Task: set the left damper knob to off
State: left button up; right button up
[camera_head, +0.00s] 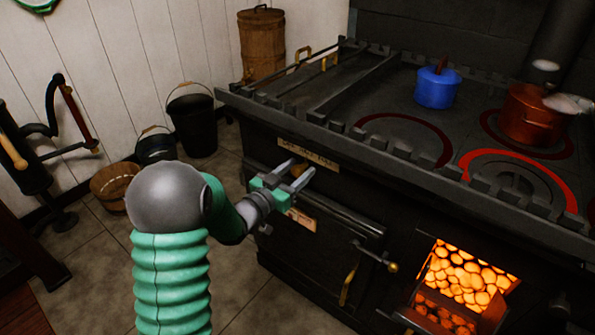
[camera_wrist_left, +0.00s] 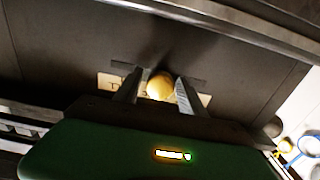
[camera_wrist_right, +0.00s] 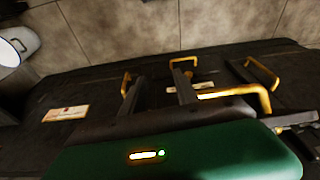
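In the left wrist view a round brass knob (camera_wrist_left: 160,87) sits on the dark stove front, with a pale lettered plate (camera_wrist_left: 112,82) behind it. My left gripper (camera_wrist_left: 157,92) is open, with one finger on each side of the knob. The right-hand finger looks very close to it; I cannot tell whether it touches. In the head view my left gripper (camera_head: 294,171) is at the stove front (camera_head: 370,190), just below a lettered plate (camera_head: 308,153). The knob's setting cannot be read. My right gripper (camera_wrist_right: 157,92) is open and empty, facing a dark surface with brass handles.
The stove top carries a blue pot (camera_head: 437,87) and a copper pot (camera_head: 530,115). A firebox with glowing coals (camera_head: 465,277) is open at the lower right. Buckets (camera_head: 193,122) stand on the floor by the wall. Brass handles (camera_wrist_right: 262,75) lie near my right gripper.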

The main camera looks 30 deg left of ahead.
pick_arm(q)
grip_shut()
dwell(1.2)
